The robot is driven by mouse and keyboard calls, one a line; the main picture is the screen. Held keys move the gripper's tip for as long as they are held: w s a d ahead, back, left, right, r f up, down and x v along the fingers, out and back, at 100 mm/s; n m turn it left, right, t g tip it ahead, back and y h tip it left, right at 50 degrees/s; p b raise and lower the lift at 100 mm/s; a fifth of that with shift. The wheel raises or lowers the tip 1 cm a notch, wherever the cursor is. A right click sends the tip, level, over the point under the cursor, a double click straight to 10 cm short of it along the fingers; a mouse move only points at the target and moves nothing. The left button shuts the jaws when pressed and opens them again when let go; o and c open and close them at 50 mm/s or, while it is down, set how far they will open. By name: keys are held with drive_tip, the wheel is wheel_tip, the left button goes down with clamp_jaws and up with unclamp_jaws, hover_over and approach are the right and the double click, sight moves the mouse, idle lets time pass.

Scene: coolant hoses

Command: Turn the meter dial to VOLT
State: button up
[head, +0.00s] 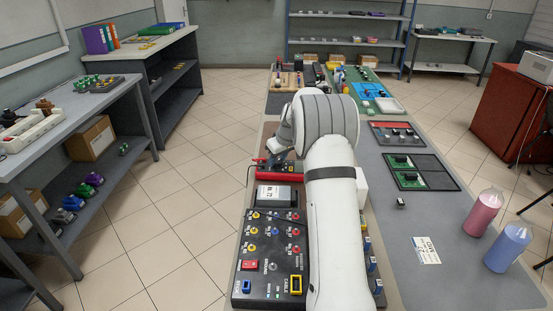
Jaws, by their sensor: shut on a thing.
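My gripper (275,149) is at the end of my white arm, pointing down over a dark device with a red edge (281,177), which looks like the meter. The gripper is shut at its top face, apparently on the meter dial. The fingers and arm hide the dial, so its pointer and the VOLT mark cannot be read. A pale display (273,194) in a dark frame stands just in front of the red edge.
A black panel (267,264) with coloured sockets lies nearer on the table. A pink bottle (484,213) and a blue bottle (508,248) stand at the right edge. The grey mat between has free room.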

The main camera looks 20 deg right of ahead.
drive_tip(key=m, duration=0.2)
drive_tip(key=m+h+p, duration=0.1)
drive_tip(key=m, duration=0.1)
drive_tip(key=shift+a+h, duration=0.15)
drive_tip(key=shift+h, duration=0.15)
drive_tip(key=shift+m+h, duration=0.6)
drive_tip(key=shift+m, duration=1)
drive_tip(key=o, duration=1)
drive_tip(key=shift+c, duration=0.2)
drive_tip(key=shift+r, duration=0.1)
drive_tip(key=v, duration=0.7)
drive_tip(key=shift+a+r, duration=0.15)
drive_tip(key=shift+r, duration=0.2)
drive_tip(key=shift+s, duration=0.15)
